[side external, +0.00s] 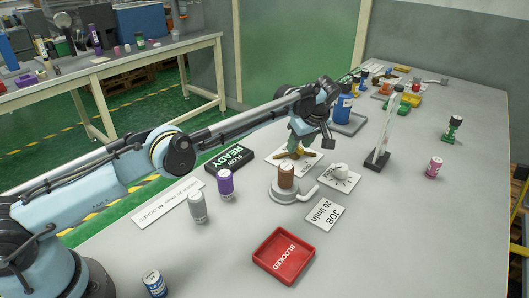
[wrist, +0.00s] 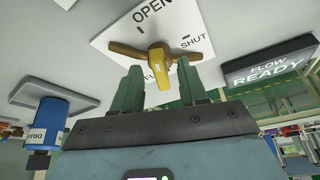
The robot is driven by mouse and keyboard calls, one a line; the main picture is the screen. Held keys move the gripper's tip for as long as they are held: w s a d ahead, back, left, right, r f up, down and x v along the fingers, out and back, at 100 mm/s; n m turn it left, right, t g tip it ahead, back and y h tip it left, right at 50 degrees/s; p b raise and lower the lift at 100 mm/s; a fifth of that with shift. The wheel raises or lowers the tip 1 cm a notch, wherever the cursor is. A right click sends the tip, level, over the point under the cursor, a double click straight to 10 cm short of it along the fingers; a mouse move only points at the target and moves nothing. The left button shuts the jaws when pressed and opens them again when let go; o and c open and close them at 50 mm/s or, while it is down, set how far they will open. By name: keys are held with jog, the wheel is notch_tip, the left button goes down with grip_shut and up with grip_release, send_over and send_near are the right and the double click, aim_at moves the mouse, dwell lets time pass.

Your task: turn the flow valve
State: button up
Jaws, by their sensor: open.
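The flow valve (wrist: 160,48) has a brass handle with arms to left and right and a brighter yellow arm pointing toward my gripper. It is mounted on a white plate (wrist: 112,38) marked OPEN and SHUT. In the side view the valve handle (side external: 298,154) shows as a small orange bar under my gripper (side external: 294,146). In the wrist view my gripper (wrist: 160,72) is open, its two green fingers pointing at the handle. The yellow arm lies close beside the right finger's tip; I cannot tell whether they touch.
A brown column (side external: 287,177) stands on a grey holder in front of the plate. A dial (side external: 340,174) and a JOB 20 l/min card (side external: 326,213) lie right of it. A FLOW READY sign (side external: 230,158), purple column (side external: 225,183) and blue bottle (side external: 343,106) stand nearby. The right foreground is clear.

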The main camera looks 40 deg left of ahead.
aim_at(300, 148)
jog(key=shift+d+r, duration=0.2)
jog(key=shift+r, duration=0.2)
jog(key=shift+s+d+r, duration=0.2)
jog(key=shift+d+r, duration=0.2)
jog(key=shift+r, duration=0.1)
jog(key=shift+s+d+r, duration=0.2)
jog(key=shift+d+r, duration=0.2)
jog(key=shift+r, duration=0.05)
jog(key=s+d, duration=0.1)
jog(key=d, duration=0.2)
jog(key=s+d, duration=0.1)
jog(key=d, duration=0.2)
jog(key=s+d, duration=0.2)
jog(key=d, duration=0.2)
jog(key=shift+d+f, duration=0.1)
jog(key=shift+c, duration=0.3)
